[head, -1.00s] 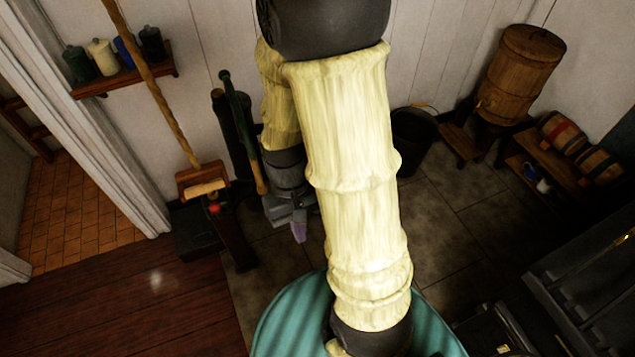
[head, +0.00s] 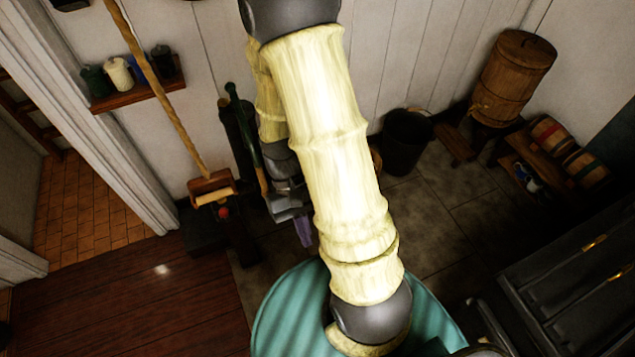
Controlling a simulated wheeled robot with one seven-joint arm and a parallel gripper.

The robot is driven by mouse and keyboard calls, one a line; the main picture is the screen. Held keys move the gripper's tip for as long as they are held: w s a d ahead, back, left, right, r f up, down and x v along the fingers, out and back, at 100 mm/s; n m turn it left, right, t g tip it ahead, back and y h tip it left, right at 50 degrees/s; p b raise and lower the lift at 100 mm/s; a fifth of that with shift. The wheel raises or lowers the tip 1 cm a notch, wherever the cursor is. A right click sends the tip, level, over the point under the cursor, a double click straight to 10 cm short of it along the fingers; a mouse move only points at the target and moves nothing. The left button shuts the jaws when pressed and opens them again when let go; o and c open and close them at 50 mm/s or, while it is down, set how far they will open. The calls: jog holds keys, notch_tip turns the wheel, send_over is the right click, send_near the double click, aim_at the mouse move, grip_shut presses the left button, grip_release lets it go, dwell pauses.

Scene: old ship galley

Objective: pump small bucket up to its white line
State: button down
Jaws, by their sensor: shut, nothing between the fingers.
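The pump (head: 239,135) appears to be the dark green column with a long lever against the back wall, left of my arm. My gripper (head: 303,232) points down beside the lever's lower end, close to it; I cannot tell whether they touch. Its purple fingers are shut and empty. A dark bucket (head: 405,143) stands on the floor by the back wall, right of my arm. I cannot tell whether it is the small bucket, and no white line shows. A small brown piece (head: 376,160) peeks out behind my arm, mostly hidden. My arm covers the floor between pump and bucket.
A wooden barrel (head: 513,80) stands in the back right corner, near a low bench with striped kegs (head: 556,145). A black stove-like unit (head: 590,270) fills the lower right. Tiled floor (head: 425,215) is clear.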

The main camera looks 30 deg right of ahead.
jog(key=r+p, duration=0.1)
jog(key=s+r+g+p, duration=0.1)
jog(key=r+p, duration=0.1)
jog(key=shift+r, duration=0.25)
jog(key=shift+s+r+g+p, duration=0.1)
jog(key=shift+r+g+p, duration=0.1)
jog(key=shift+g+p, duration=0.15)
jog(key=c, duration=2.1)
grip_release()
jog(key=o, duration=1.3)
